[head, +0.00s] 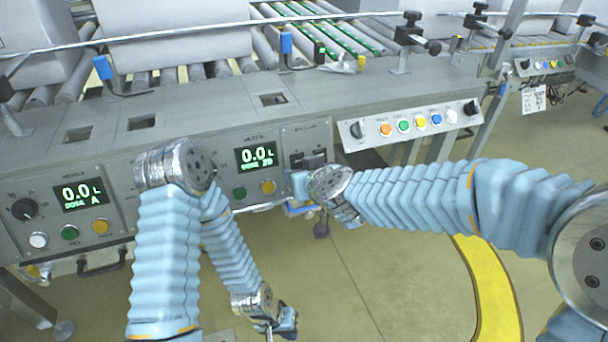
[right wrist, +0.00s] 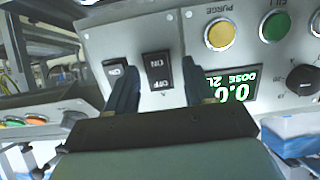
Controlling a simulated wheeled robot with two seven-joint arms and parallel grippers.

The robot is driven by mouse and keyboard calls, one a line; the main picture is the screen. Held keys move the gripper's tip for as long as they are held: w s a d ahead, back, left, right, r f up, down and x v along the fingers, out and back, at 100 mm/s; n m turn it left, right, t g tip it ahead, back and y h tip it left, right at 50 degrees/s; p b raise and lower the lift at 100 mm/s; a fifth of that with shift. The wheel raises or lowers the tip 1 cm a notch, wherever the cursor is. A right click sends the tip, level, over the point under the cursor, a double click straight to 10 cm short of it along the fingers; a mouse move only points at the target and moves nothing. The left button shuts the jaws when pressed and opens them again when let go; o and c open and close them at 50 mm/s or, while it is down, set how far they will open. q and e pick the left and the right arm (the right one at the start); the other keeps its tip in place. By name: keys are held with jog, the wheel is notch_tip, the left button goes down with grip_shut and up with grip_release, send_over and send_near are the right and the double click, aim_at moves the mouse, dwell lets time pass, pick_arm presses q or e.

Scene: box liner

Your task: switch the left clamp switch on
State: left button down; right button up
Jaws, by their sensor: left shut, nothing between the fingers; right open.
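Two black rocker switches sit side by side on the grey control panel, at its right end in the head view. The left clamp switch (head: 296,160) is partly hard to make out there. In the upside-down right wrist view the left clamp switch (right wrist: 157,70) stands between my right gripper's fingers, with ON and OFF lettering. The other switch (right wrist: 116,73) is beside the left finger. My right gripper (right wrist: 160,80) is open and empty in front of the panel; it also shows in the head view (head: 299,188). My left gripper (head: 287,322) is shut and empty, low near the floor.
A dose display (head: 256,156) with a green and a yellow button is left of the switches. A second dosing panel with a display (head: 80,195) is further left. A row of coloured buttons (head: 421,122) is on the right. Open floor lies below the machine.

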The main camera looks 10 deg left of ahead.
jog(key=p+v, duration=0.5)
jog(key=v, duration=0.8)
jog(key=shift+r, duration=0.2)
jog(key=shift+a, duration=0.15)
